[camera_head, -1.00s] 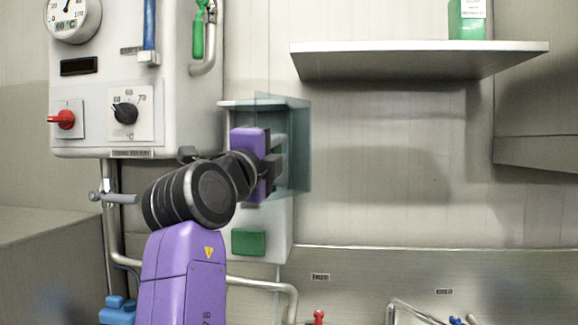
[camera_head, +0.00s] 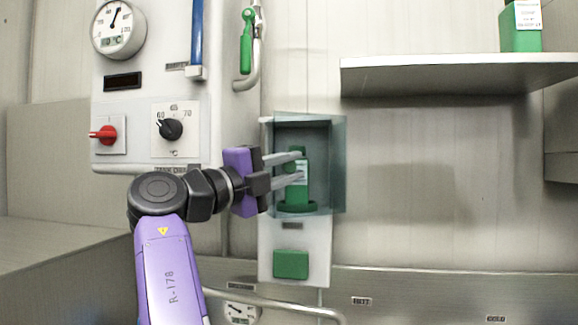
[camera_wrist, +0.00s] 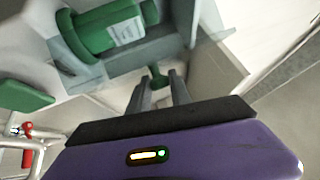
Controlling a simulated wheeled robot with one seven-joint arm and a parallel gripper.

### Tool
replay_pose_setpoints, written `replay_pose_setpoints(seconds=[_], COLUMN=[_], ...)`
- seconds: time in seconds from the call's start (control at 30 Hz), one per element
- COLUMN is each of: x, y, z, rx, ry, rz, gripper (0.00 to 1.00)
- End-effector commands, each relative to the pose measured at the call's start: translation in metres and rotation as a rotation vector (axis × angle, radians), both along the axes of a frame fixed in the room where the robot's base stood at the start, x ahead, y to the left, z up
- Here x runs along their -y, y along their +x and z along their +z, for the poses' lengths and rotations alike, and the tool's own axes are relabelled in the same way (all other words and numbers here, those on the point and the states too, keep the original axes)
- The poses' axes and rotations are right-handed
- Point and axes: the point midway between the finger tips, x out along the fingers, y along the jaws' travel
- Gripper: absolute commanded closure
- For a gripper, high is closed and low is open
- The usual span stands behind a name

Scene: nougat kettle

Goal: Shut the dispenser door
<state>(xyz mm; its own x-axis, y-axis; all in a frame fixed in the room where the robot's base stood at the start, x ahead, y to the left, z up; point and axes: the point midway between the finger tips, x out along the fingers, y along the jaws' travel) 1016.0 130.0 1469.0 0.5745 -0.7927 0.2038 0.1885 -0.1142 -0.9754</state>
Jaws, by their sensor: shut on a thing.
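The dispenser (camera_head: 324,250) is a white wall unit with a grey niche. Its door (camera_head: 336,168) is a clear bluish panel that stands out from the niche, partly open; its exact angle is hard to tell. A green bottle (camera_head: 297,192) with a white label stands inside, and it also shows in the wrist view (camera_wrist: 103,27). My gripper (camera_head: 301,166) reaches in from the left, in front of the niche. In the wrist view my fingertips (camera_wrist: 161,80) are shut on a small dark green door handle (camera_wrist: 158,70).
A green button (camera_head: 291,264) is below the niche. A control box with a red knob (camera_head: 103,135) and a dial hangs at left. A shelf (camera_head: 450,75) juts out at upper right. A pipe (camera_head: 270,305) runs below. Bare wall lies right of the dispenser.

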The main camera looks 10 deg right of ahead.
Motion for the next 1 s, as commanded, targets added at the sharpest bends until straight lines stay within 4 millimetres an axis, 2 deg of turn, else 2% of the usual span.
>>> replay_pose_setpoints(seconds=[0.37,0.4,0.43,0.77,1.0], x=[0.0,0.0,0.0,-0.001,-0.026], y=[0.0,0.0,0.0,-0.001,-0.018], z=[0.003,0.003,0.003,0.0,-0.008], rx=[0.005,0.005,0.005,0.002,0.002], ry=[-0.001,-0.001,-0.001,-0.001,-0.001], rz=[-0.002,-0.001,-0.002,-0.002,-0.001], gripper=[1.0,0.72,0.68,0.68,0.68])
